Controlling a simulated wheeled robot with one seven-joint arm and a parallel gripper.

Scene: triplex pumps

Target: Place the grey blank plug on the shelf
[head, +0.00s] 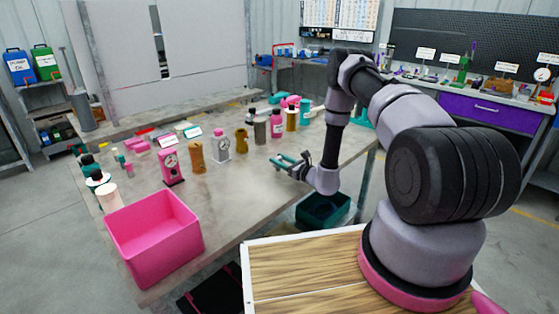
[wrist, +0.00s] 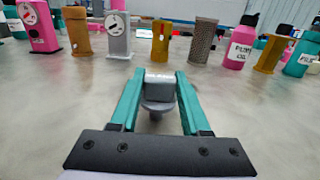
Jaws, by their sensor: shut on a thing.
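My gripper (head: 288,160) reaches over the near right part of the grey table, its teal fingers pointing left. In the wrist view, the gripper (wrist: 160,78) is shut on the grey blank plug (wrist: 158,92). The plug has a block-like top between the fingertips and a wider round part below. It is too small to make out in the head view. A shelf rack (head: 45,100) with coloured cans stands at the far left. A raised ledge (head: 180,118) runs behind the table; I cannot tell which is the named shelf.
A pink bin (head: 155,240) sits at the table's near left corner. Several gauges, cylinders and bottles stand in a row beyond my gripper, including a silver gauge (wrist: 118,38). A dark green bin (head: 323,210) lies below the table edge. The tabletop (head: 240,195) before the row is clear.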

